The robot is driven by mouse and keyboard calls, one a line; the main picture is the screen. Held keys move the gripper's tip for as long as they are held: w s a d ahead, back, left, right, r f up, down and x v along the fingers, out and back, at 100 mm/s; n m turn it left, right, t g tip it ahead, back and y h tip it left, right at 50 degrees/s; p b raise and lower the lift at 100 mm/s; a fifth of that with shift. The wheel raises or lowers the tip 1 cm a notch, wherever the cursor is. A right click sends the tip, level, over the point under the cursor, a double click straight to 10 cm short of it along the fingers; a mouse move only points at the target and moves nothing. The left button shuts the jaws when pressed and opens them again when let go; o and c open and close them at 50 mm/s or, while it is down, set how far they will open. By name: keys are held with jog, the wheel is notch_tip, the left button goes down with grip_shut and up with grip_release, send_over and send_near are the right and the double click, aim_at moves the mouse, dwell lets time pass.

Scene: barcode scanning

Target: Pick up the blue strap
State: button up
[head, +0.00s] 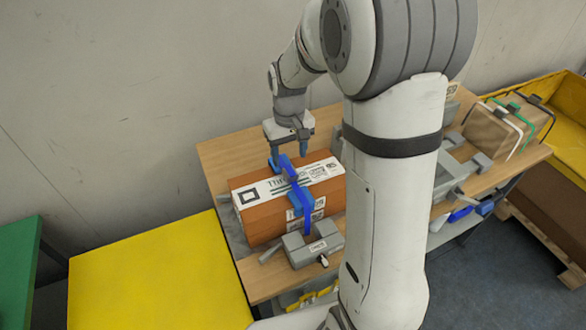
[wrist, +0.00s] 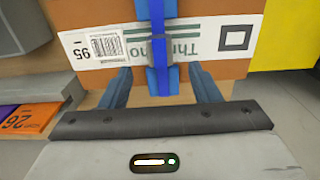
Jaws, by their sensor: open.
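The blue strap (head: 296,187) runs over the top of an orange-brown box (head: 260,224) and down its near side. In the wrist view the strap (wrist: 157,15) crosses the box's white label and has a grey buckle-like piece (wrist: 158,49) on it. My gripper (head: 290,150) is above the far edge of the box, pointing down. In the wrist view its two blue fingers (wrist: 162,82) are apart, one on each side of the strap, with nothing held between them. I cannot tell how far the fingertips are from the strap.
The box stands on a wooden table (head: 222,155) beside a grey clamp (head: 312,245). A yellow surface (head: 150,270) lies left of the table. A second strapped box (head: 497,128) sits at the right by a yellow bin (head: 570,105). A wall is behind the table.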

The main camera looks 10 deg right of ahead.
aim_at(290, 170)
notch_tip(290, 170, down, 8)
jog(key=shift+r+p, duration=0.2)
jog(key=shift+p, duration=0.6)
jog(key=shift+c, duration=0.4)
jog(key=c, duration=1)
jog(key=shift+r, duration=0.1)
